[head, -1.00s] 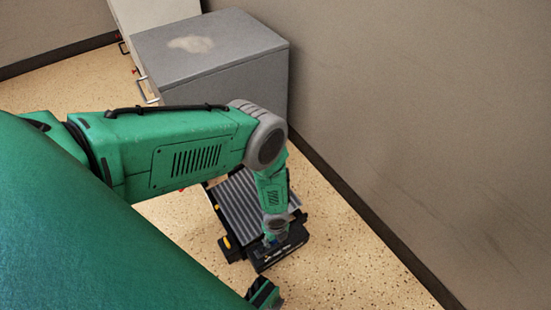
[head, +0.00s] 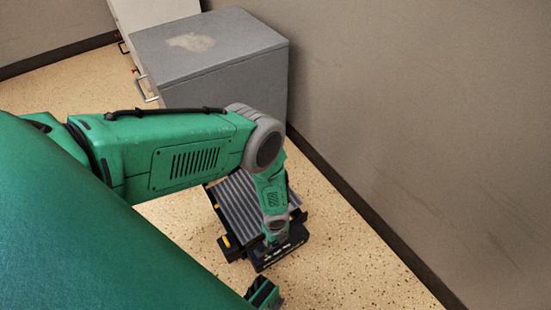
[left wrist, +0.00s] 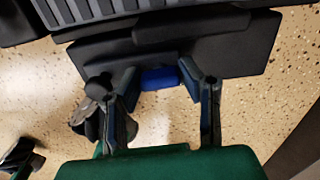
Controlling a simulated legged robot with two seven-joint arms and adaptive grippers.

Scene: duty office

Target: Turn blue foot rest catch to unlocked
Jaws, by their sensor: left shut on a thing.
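The foot rest (head: 240,205) stands on the floor, with a grey ribbed top and a black frame; its ribbed edge also shows in the left wrist view (left wrist: 95,8). Its blue catch (left wrist: 159,78) is on the black front part, between my finger tips in the left wrist view. My left gripper (left wrist: 160,83) is shut on the blue catch, one finger on each side. In the head view my left arm hangs over the foot rest, and the gripper and catch are mostly hidden there.
A grey cabinet (head: 215,70) stands behind the foot rest, with a white unit (head: 155,20) beyond it. The wall (head: 410,120) with its dark skirting runs along the right. The speckled floor is clear in front and to the right of the foot rest.

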